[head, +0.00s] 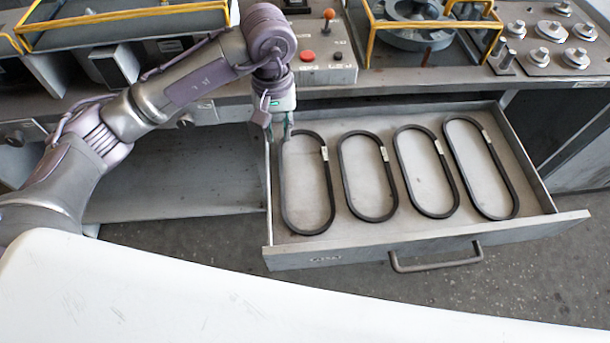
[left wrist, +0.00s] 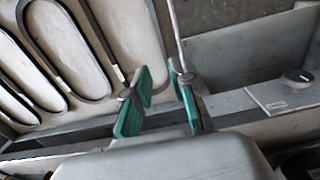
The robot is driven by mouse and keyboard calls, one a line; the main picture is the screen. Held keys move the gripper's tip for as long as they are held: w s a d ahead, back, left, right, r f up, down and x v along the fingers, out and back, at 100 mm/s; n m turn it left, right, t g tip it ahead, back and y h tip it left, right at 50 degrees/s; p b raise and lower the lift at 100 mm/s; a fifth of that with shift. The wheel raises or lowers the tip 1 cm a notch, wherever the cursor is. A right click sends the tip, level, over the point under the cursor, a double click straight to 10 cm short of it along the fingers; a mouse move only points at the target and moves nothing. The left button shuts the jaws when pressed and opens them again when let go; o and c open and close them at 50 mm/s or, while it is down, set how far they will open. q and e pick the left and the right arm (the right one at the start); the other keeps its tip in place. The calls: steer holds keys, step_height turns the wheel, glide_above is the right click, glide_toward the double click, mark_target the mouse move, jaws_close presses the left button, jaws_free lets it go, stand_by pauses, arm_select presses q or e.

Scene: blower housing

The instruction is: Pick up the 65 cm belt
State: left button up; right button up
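Several black oval belts lie flat in a row in the open drawer (head: 400,241): the leftmost belt (head: 331,188), a second belt (head: 375,218), a third (head: 437,214) and the rightmost (head: 497,217). Each has a small pale tag, too small to read, so I cannot tell which is 65 cm. My left gripper (head: 279,132) points down at the drawer's back left corner, beside the leftmost belt's far end. In the left wrist view its green fingers (left wrist: 160,85) are apart with nothing held; the nearest belt (left wrist: 100,38) lies just left of them. My right gripper is not in view.
The drawer's left side wall runs close to the gripper. Above the drawer is a bench with a control box (head: 325,62) with a red button, a yellow-framed fixture with a round housing (head: 415,35), and a plate of metal knobs (head: 550,50). A white surface (head: 200,290) fills the foreground.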

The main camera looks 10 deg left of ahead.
arm_select(q)
glide_above(282, 173)
step_height(282, 173, down, 8)
steer(key=shift+p, duration=0.4)
steer(key=shift+f+p, duration=0.7)
steer(key=shift+f, duration=1.95)
jaws_close()
